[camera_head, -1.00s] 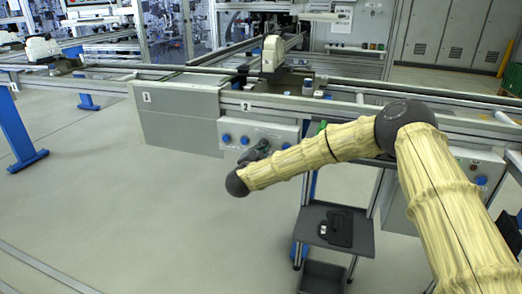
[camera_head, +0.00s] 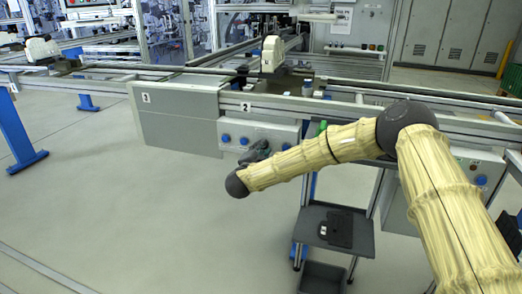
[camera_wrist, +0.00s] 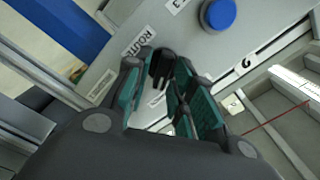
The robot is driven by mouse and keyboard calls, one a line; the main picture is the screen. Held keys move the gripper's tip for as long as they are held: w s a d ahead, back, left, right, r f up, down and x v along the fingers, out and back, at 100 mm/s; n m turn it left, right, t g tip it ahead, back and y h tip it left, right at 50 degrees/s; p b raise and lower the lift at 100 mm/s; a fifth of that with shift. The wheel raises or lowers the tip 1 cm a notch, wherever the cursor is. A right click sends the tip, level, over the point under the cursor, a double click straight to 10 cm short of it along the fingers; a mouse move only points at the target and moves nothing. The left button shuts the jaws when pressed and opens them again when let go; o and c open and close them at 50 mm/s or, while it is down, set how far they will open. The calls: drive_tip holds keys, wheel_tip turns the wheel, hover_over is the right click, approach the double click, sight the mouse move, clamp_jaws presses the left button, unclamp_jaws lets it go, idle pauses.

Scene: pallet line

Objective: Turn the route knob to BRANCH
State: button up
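In the wrist view, the dark route knob (camera_wrist: 161,66) sticks out of the grey panel (camera_wrist: 185,43) beside a label reading ROUTE. My gripper (camera_wrist: 158,72) has dark fingers with teal pads. The fingertips are at either side of the knob, and pale panel shows between the pads. The gripper looks open; I see no clear contact with the knob. The knob's pointer direction and a small label left of it cannot be read. In the head view, my gripper (camera_head: 256,152) is at the front of the control box (camera_head: 284,132), partly hidden behind my wrist.
A blue button (camera_wrist: 218,14) sits on the panel near the knob. In the head view, blue buttons (camera_head: 226,138) line the box under the conveyor rail (camera_head: 345,108). A small shelf (camera_head: 365,240) stands below right.

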drive_tip(key=shift+a, duration=0.1)
drive_tip(key=v, duration=1.2)
drive_tip(key=shift+r, duration=0.1)
drive_tip(key=s+f+n+g+y, duration=0.2)
drive_tip(key=s+f+n+y, duration=0.3)
drive_tip(key=f, duration=0.9)
drive_tip(key=s+d+f+n+g+y, duration=0.1)
drive_tip(key=s+d+f+n+g, duration=0.4)
drive_tip(key=s+f, duration=0.75)
drive_tip(key=s+d+f+n+g+y, duration=0.1)
drive_tip(key=s+d+f+n+g, duration=0.2)
drive_tip(key=s+d+f, duration=0.75)
drive_tip(key=s+d+f+n+g+h, duration=0.1)
drive_tip(key=s+d+g, duration=0.35)
drive_tip(key=s, duration=0.95)
drive_tip(key=s+d+f+n+g, duration=0.1)
drive_tip(key=s+d+g, duration=0.35)
drive_tip(key=s, duration=0.95)
wheel_tip(320, 180, up, 19)
drive_tip(key=d+t+p, duration=0.1)
drive_tip(key=p, duration=1.9)
drive_tip(key=shift+w+d+t, duration=0.3)
drive_tip(key=shift+w+t, duration=0.1)
